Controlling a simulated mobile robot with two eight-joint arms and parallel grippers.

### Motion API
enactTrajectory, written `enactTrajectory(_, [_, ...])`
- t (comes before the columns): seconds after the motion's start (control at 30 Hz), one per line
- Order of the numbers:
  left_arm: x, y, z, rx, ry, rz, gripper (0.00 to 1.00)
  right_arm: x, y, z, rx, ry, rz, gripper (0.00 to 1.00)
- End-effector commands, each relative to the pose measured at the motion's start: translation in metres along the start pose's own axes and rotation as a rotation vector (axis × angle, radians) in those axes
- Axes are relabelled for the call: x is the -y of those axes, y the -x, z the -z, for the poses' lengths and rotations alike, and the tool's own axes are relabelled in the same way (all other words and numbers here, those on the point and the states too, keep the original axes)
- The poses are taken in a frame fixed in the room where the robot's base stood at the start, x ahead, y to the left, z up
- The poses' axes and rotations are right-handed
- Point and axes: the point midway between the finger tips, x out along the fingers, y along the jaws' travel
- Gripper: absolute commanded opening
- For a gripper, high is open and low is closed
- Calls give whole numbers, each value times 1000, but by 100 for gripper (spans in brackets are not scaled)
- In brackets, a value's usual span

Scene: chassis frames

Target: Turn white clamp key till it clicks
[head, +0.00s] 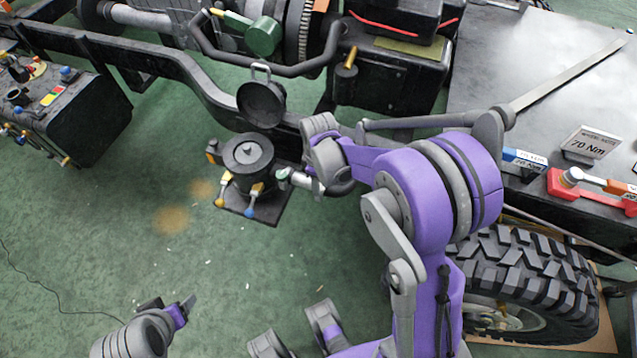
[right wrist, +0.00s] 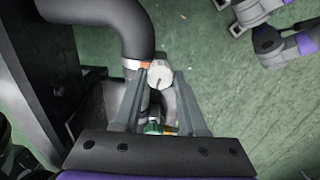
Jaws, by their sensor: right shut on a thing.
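The white clamp key (right wrist: 160,76) shows in the right wrist view as a pale, round, faceted head between my fingertips. It sits beside a dark bent hose (right wrist: 118,25) with a pale and orange band (right wrist: 136,64) at its end. My right gripper (right wrist: 158,92) is shut on the key. In the head view my right gripper (head: 294,179) reaches in from the right, beside the black round unit; its fingers are small there, and the key is hard to make out. My left gripper (head: 172,309) is low at the left, over the floor, away from the key; its jaw gap is unclear.
The black round unit (head: 248,152) with coloured knobs stands on a dark plate just left of my right gripper. The dark chassis rail (head: 190,75) and a hanging black cup (head: 262,104) are behind. A large tyre (head: 515,285) lies at right. Green floor is open at lower left.

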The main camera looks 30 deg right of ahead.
Motion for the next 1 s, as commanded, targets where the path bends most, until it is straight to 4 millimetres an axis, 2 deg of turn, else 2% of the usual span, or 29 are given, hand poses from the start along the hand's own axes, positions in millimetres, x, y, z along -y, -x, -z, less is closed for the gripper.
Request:
enactTrajectory(0.5, [0, -11, -6, 4, 0, 0, 72, -1, 0, 0, 0, -436, -1, 0])
enactTrajectory(1.0, [0, -14, -8, 5, 0, 0, 72, -1, 0, 0, -1, -600, -1, 0])
